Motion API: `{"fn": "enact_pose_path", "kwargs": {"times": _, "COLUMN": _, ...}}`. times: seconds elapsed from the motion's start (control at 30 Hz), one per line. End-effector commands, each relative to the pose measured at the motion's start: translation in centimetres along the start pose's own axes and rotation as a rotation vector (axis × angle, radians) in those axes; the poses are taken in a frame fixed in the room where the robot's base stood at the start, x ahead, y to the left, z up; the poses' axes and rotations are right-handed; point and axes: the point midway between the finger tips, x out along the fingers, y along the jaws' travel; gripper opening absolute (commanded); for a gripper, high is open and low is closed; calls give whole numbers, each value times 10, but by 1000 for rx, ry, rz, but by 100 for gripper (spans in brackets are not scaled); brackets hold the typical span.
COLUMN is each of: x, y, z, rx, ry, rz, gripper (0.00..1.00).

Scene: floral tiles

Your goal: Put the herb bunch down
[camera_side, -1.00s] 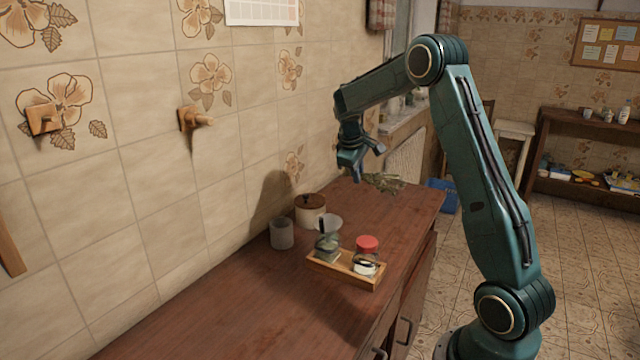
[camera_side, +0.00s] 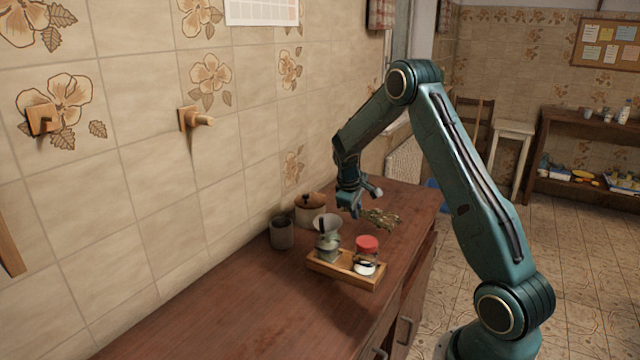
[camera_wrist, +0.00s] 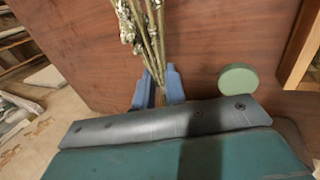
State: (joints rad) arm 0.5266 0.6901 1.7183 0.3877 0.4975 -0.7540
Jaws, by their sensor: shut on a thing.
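The herb bunch (camera_side: 382,218) is a loose bundle of dry, greenish-brown stems. My gripper (camera_side: 350,210) is low over the counter, just left of the bunch in the side view. In the wrist view the blue fingers of my gripper (camera_wrist: 158,90) are shut on the stem ends of the herb bunch (camera_wrist: 146,30). The stems point away from my gripper, with the leafy ends cut off by the top of the picture. I cannot tell whether the bunch touches the brown counter (camera_side: 240,310).
A lidded pot (camera_side: 310,212) and a grey cup (camera_side: 282,234) stand by the wall. The near counter is clear.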

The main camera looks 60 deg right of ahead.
Motion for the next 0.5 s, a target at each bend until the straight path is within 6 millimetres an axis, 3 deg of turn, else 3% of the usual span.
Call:
{"fn": "enact_pose_path", "kwargs": {"times": 0.3, "x": 32, "y": -13, "z": 0, "rx": -1, "ry": -2, "rz": -2, "gripper": 0}}
{"fn": "enact_pose_path", "kwargs": {"times": 0.5, "x": 35, "y": -15, "z": 0, "rx": 0, "ry": 0, "rz": -1, "gripper": 0}}
